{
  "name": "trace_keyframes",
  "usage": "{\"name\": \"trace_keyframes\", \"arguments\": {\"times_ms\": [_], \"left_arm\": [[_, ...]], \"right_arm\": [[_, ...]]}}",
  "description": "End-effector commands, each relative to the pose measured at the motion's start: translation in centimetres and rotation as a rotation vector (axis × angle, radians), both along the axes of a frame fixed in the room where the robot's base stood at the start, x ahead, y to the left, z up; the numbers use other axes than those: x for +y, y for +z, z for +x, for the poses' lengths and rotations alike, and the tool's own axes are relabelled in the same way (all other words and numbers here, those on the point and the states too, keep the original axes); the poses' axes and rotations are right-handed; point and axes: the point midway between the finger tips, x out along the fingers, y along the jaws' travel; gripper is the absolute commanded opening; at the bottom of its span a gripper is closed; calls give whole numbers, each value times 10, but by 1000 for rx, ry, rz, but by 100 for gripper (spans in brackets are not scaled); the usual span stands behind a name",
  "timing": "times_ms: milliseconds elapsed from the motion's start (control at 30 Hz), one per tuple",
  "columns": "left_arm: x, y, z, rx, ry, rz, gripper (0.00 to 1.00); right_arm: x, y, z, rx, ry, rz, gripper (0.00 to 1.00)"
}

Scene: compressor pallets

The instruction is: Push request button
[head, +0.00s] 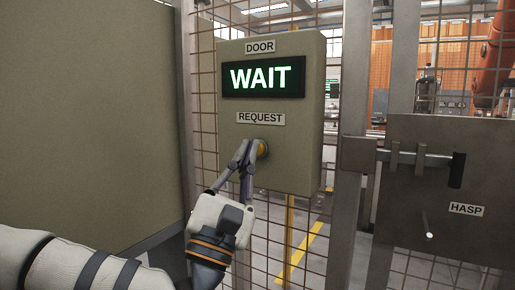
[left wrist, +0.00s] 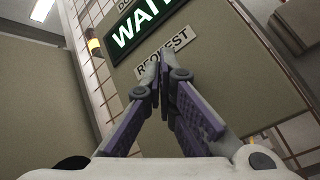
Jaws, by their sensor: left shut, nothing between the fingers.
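The request button (head: 263,148) is a small orange-yellow knob on a beige control box (head: 300,170), under the REQUEST label (head: 261,118). The box's lit display (head: 264,77) reads WAIT in the head view. My left gripper (head: 252,147) is shut and empty, with its fingertips at the button's left side, overlapping it in the picture; whether they touch it I cannot tell. In the left wrist view the closed fingertips (left wrist: 165,62) lie over the REQUEST label, and the button is hidden behind the fingers. My right gripper is not in view.
A wire mesh fence (head: 205,100) stands behind the box. To the right is a gate post (head: 352,130) and a metal plate (head: 445,200) with a sliding bolt (head: 430,158) and a HASP label (head: 466,209). A large plain panel (head: 90,120) fills the left.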

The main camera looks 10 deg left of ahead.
Motion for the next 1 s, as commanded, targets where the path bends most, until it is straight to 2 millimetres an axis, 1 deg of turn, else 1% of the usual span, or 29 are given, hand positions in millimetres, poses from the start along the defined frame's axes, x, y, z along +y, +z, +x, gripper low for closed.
{"name": "trace_keyframes", "arguments": {"times_ms": [100, 167, 500, 600, 1000], "left_arm": [[0, 0, -1, 0, -1, 1, 0], [2, 1, -6, 0, -2, 1, 0], [19, 2, -47, -2, 0, 0, 0], [22, 1, -54, -1, -1, 1, 0], [22, -1, -55, 0, -1, 1, 0]], "right_arm": [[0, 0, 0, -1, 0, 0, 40], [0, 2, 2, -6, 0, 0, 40], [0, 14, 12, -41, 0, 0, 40], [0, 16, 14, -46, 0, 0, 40], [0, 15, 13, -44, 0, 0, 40]]}}
